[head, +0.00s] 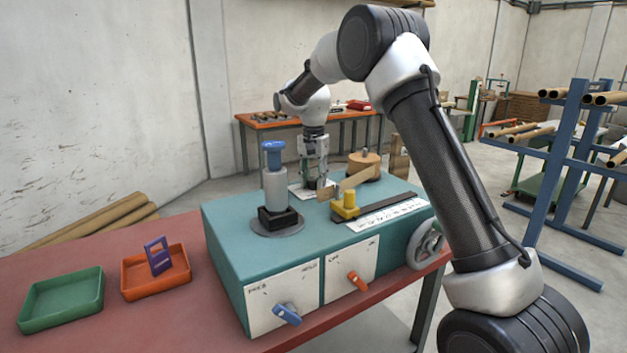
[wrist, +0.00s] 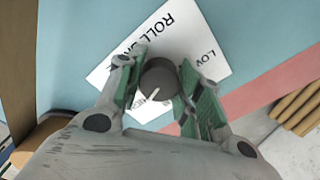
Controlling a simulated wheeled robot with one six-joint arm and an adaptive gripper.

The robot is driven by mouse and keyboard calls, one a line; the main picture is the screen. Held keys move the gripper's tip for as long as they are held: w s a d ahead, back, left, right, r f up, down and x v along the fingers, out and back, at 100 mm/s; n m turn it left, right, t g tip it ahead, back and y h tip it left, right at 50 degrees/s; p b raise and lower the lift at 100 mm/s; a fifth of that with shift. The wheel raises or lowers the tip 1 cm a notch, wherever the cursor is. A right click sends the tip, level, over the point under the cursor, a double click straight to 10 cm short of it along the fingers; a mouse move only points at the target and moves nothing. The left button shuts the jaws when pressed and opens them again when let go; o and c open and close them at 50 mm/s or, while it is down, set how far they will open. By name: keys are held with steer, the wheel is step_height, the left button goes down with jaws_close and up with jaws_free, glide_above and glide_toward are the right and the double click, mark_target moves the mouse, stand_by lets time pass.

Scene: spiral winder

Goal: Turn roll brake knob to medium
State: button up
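The roll brake knob (wrist: 159,79) is dark grey and round, with a white pointer line running toward the bottom of the wrist view, slightly left. It sits on a white label plate (wrist: 203,28); "LOW" reads at its right and "ROLL" along its upper left, and other lettering is partly hidden. My gripper (wrist: 161,82) has its two green-padded fingers on either side of the knob, very near its edges. I cannot tell whether the pads press on it.
A blue-capped post (head: 274,180) stands left of my gripper. A yellow block (head: 345,205) and a wooden roll (head: 364,163) are close on the right. Blue (head: 287,314) and orange (head: 358,281) front switches, a handwheel (head: 427,245), and green (head: 60,300) and orange (head: 140,283) trays are nearer.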

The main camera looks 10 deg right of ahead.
steer(key=shift+c, duration=0.8)
steer(key=n, duration=0.6)
steer(key=shift+n, duration=0.3)
steer(key=n, duration=0.3)
steer(key=shift+d+n, duration=0.15)
steer(key=shift+n, duration=2.05)
steer(key=o, duration=1)
